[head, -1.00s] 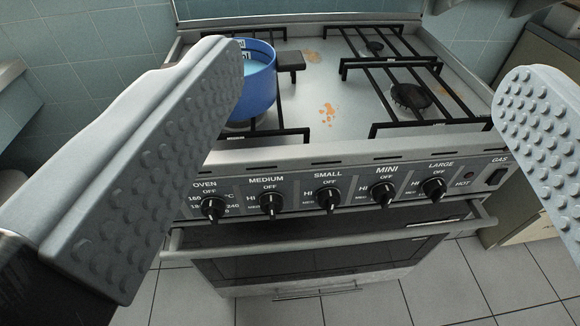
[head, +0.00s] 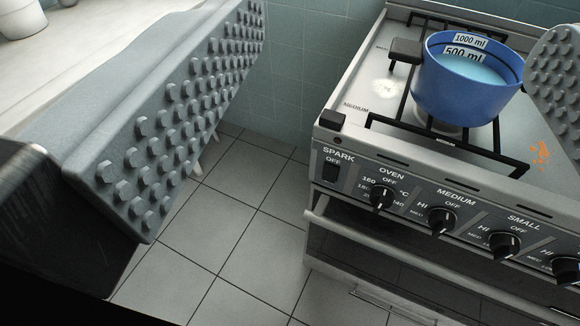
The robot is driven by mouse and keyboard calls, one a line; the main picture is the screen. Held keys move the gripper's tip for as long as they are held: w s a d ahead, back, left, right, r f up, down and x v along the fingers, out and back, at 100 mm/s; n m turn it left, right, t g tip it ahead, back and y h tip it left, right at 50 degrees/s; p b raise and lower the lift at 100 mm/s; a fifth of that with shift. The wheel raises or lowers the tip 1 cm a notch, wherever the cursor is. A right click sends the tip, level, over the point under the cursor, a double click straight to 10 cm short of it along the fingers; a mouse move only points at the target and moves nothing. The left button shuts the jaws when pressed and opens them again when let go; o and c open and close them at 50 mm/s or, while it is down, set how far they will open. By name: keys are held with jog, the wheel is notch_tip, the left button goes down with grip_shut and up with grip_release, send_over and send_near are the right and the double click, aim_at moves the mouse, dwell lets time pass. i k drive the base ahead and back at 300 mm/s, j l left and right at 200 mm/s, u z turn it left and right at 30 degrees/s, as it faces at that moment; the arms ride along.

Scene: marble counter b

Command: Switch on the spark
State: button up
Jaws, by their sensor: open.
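The spark switch (head: 330,172) is a small black rocker at the left end of the stove's front panel. The words SPARK and OFF are printed above it. My gripper (head: 400,95) is open, with one wide studded grey finger at the left and part of the other at the right edge. The switch shows between the fingers, and the gripper appears apart from it. The stove (head: 350,105) has a row of black knobs to the right of the switch, starting with the oven knob (head: 382,197).
A blue pot (head: 464,97) of bluish liquid stands on a left burner grate. The oven handle (head: 345,235) runs below the panel. Tiled floor (head: 235,235) is clear left of the stove. A pale counter (head: 75,60) with white pots is at the upper left.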

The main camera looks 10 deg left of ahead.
aim_at(330, 173)
jog(key=k+l, duration=0.1)
jog(key=l, duration=0.25)
jog(key=k+l+u, duration=0.1)
jog(key=l, duration=0.2)
jog(key=k+l, duration=0.15)
jog(key=l, duration=0.2)
jog(key=k+l+u, duration=0.1)
jog(key=l, duration=0.2)
